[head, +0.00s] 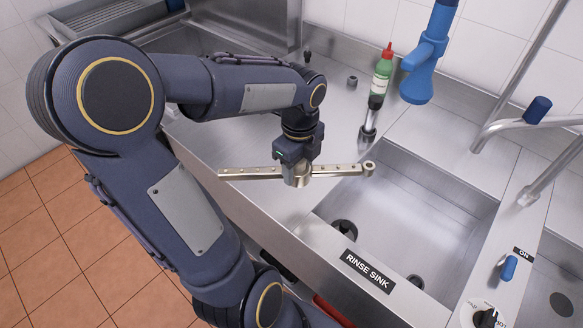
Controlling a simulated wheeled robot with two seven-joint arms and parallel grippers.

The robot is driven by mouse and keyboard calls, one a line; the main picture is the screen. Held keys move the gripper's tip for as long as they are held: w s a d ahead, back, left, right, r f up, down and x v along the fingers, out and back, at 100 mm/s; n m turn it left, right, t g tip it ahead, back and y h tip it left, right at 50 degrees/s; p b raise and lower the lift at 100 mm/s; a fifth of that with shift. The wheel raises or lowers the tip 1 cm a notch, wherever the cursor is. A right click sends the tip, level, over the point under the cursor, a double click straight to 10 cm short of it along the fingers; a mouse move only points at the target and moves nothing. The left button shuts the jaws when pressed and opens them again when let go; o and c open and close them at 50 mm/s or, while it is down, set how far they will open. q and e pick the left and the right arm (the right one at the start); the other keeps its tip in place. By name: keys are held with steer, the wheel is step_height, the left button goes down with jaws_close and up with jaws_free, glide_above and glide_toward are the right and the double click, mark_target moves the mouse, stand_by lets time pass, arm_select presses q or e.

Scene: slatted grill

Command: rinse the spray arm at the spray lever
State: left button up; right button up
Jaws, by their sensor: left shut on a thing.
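My left gripper (298,174) is shut on the middle of the spray arm (249,173), a long metal bar with small holes and a ring at its right end. It is held roughly level above the steel counter, its right end close to the left edge of the rinse sink (447,176). A blue spray head (422,72) hangs at the back, right of the bar. A small blue lever (508,267) stands by an "ON" label at the right; I cannot tell which of these is the spray lever. The right gripper is out of view.
A metal tap (505,125) with a blue knob is at the right. A black dial (485,317) sits at the front right. The sink basin looks mostly empty.

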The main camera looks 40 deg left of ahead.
arm_select(q)
steer(key=w+d+f, duration=0.2)
steer(key=w+d, duration=0.2)
steer(key=w, duration=0.6)
steer(key=shift+w, duration=0.35)
steer(key=shift+f, duration=0.1)
steer(key=shift+b, duration=0.3)
